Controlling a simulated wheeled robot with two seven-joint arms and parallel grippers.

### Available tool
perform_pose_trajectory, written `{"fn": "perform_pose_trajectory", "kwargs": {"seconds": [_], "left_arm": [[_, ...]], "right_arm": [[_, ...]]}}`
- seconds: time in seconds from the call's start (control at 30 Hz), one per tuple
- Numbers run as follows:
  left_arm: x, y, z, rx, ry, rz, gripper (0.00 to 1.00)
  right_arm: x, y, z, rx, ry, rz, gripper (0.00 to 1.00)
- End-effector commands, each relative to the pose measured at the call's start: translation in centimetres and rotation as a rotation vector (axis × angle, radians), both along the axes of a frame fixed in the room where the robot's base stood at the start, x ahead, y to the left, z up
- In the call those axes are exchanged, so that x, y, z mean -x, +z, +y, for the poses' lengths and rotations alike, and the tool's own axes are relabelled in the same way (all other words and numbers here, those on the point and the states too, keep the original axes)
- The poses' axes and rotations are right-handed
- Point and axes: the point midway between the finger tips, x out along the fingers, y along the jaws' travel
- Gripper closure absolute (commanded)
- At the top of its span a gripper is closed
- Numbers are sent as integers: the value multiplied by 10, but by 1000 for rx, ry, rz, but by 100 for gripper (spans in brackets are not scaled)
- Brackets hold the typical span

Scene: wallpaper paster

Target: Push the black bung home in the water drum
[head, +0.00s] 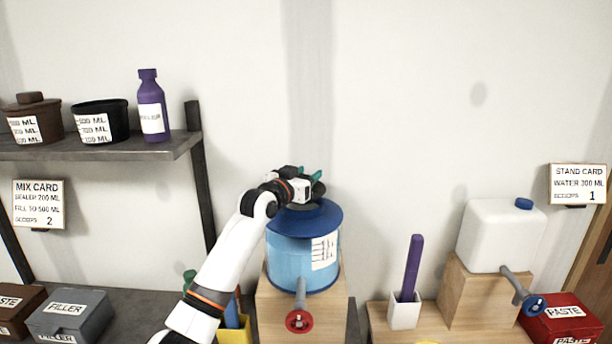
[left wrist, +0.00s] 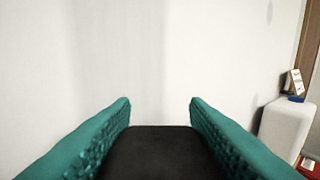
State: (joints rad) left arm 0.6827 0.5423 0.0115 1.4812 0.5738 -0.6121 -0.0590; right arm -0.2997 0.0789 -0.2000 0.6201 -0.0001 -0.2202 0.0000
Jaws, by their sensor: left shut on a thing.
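The blue water drum (head: 287,262) stands on a wooden block, with a darker blue top (head: 325,222) and a red-handled tap at its front. My left gripper (head: 313,178) is just above the top of the drum, its teal fingers pointing right and away. It is shut on the black bung (left wrist: 160,150), which fills the space between the fingers in the left wrist view. In the head view the bung is mostly hidden by the gripper, and I cannot tell whether it touches the drum's opening. My right gripper is not in view.
A white tank (head: 500,235) with a blue cap and tap stands on a wooden block at right. A white holder (head: 404,311) with a purple stick (head: 413,268) stands between. A shelf (head: 100,151) with pots and a purple bottle is at left. The wall behind the drum is bare.

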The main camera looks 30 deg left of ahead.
Motion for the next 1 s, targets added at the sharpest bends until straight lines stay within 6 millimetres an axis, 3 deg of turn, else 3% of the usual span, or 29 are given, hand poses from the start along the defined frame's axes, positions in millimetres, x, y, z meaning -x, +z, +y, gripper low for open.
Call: {"fn": "perform_pose_trajectory", "kwargs": {"seconds": [1.0], "left_arm": [[0, -25, 0, 0, 0, -1, 84]], "right_arm": [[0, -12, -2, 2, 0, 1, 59]]}}
